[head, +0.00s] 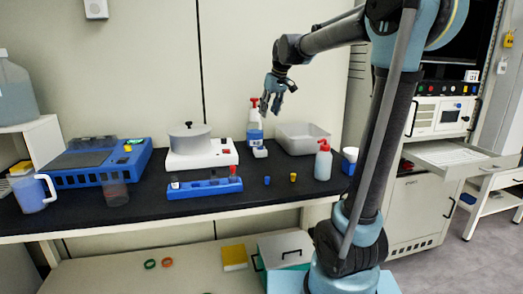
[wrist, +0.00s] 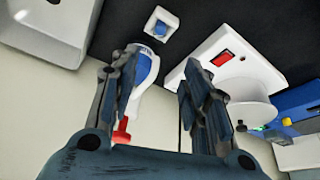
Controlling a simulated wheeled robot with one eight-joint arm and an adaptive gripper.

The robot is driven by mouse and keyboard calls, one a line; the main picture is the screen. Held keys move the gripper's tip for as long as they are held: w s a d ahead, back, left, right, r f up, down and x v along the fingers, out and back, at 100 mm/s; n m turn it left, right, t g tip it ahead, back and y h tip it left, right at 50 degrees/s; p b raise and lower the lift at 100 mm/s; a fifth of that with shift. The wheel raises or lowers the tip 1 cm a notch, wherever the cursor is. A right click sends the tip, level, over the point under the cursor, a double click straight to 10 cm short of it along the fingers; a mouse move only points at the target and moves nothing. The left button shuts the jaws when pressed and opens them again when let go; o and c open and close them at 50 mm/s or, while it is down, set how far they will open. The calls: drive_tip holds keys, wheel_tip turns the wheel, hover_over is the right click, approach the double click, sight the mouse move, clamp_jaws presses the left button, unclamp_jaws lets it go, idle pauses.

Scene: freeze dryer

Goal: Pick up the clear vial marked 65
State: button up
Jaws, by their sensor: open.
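No marking 65 can be read in either view, so I cannot tell which item is the clear vial. A blue rack (head: 204,188) on the black bench holds a few small capped items, one with a red cap (head: 232,170). A small blue item (head: 267,180) and a small yellow item (head: 293,177) stand to its right. My gripper (head: 270,110) is open and empty, raised above the back of the bench in front of the spray bottle. In the wrist view the open fingers (wrist: 160,60) frame part of the spray bottle (wrist: 145,72).
A white device with a round pot (head: 190,142) stands behind the rack. A blue device (head: 100,162), a jug (head: 32,194) and a beaker (head: 115,192) are left. A white basin (head: 302,138), a red-capped bottle (head: 323,162) and a blue-white cup (head: 349,160) are right.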

hover_over(261, 144)
drive_tip(key=d, duration=0.1)
drive_tip(key=f, duration=1)
drive_tip(key=shift+s, duration=0.3)
drive_tip(key=shift+x, duration=3.2)
drive_tip(key=shift+s+d+f, duration=0.1)
drive_tip(key=shift+s, duration=0.05)
clamp_jaws()
